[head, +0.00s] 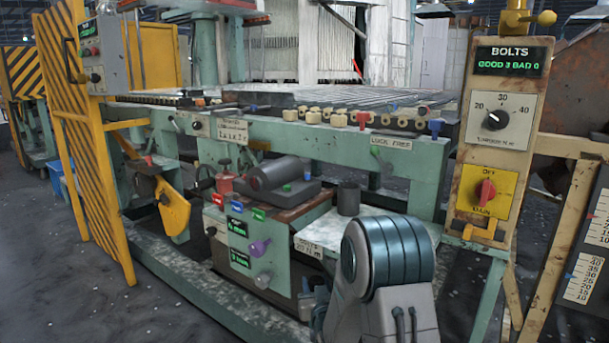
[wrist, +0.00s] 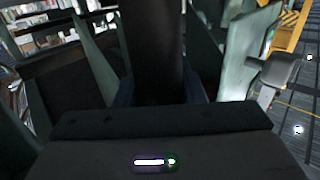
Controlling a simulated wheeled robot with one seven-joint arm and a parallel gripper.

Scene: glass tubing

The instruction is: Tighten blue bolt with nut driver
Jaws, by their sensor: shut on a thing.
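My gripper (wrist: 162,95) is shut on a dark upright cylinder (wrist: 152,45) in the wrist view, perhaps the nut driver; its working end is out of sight. In the head view my grey arm is at the lower middle right and the fingers cannot be made out. Small blue parts show in the head view: one on the right of the green beam (head: 435,128), one at the beam's left top (head: 253,108), and one at the dark block (head: 309,173). I cannot tell which is the blue bolt. No bolt shows at my gripper.
A panel (head: 510,60) reads BOLTS GOOD 3 BAD 0, above a 20-30-40 dial (head: 497,118) and a red knob (head: 486,192). A dark cup (head: 348,199) stands on the bench near my arm. A yellow striped guard (head: 95,150) stands at left. Open floor lies front left.

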